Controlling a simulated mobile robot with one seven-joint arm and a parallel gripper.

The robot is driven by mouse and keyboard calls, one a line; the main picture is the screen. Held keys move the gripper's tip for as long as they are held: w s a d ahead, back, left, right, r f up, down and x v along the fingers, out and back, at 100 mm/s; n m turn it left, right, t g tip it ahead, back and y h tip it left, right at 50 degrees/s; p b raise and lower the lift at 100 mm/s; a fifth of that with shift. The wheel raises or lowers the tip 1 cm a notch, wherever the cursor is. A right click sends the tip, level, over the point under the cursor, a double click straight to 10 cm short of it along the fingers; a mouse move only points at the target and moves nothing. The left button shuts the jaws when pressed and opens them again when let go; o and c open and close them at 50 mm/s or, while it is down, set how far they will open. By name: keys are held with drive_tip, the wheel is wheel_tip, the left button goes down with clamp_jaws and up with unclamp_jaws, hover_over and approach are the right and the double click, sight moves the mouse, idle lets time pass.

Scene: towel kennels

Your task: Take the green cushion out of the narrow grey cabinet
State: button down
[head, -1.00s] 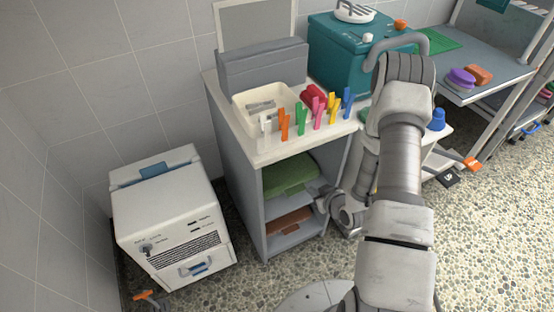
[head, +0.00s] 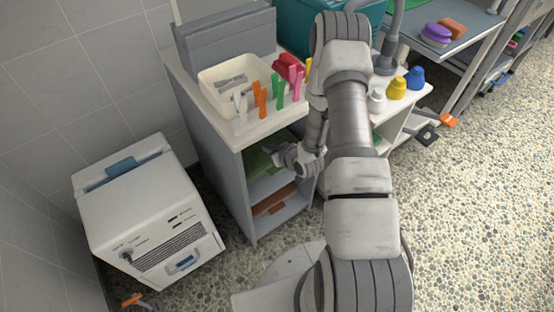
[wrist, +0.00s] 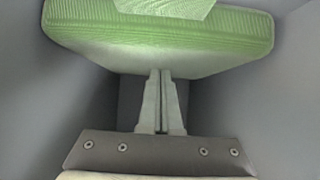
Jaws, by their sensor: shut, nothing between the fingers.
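The narrow grey cabinet (head: 228,185) stands open at the front, with shelves inside. The green cushion (head: 258,161) lies on its upper shelf, partly hidden by my arm and gripper. In the wrist view the green cushion (wrist: 160,50) fills the upper part, with a ribbed top edge and a paler lower face. My gripper (head: 277,152) is at the opening of the upper shelf, by the cushion. In the wrist view my gripper (wrist: 160,74) is shut and empty, its tips at the cushion's lower edge. I cannot tell whether they touch it.
An orange-brown folded item (head: 272,200) lies on the lower shelf. A cream tray (head: 215,92) and several coloured pegs stand on the cabinet top. A white machine (head: 150,215) stands to the left. Pebbled floor (head: 480,210) is free at right.

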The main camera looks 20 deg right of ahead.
sight(262, 143)
drive_tip(key=w, duration=0.1)
drive_tip(key=w+a+b, duration=0.1)
drive_tip(key=w, duration=0.1)
drive_tip(key=shift+w+f, duration=0.1)
drive_tip(key=shift+w, duration=0.15)
drive_tip(key=shift+w+a+f, duration=0.15)
drive_tip(key=shift+w+f, duration=0.1)
drive_tip(key=shift+s+f, duration=0.1)
drive_tip(key=shift+f, duration=0.3)
drive_tip(key=shift+f+b, duration=0.15)
drive_tip(key=shift+b, duration=0.15)
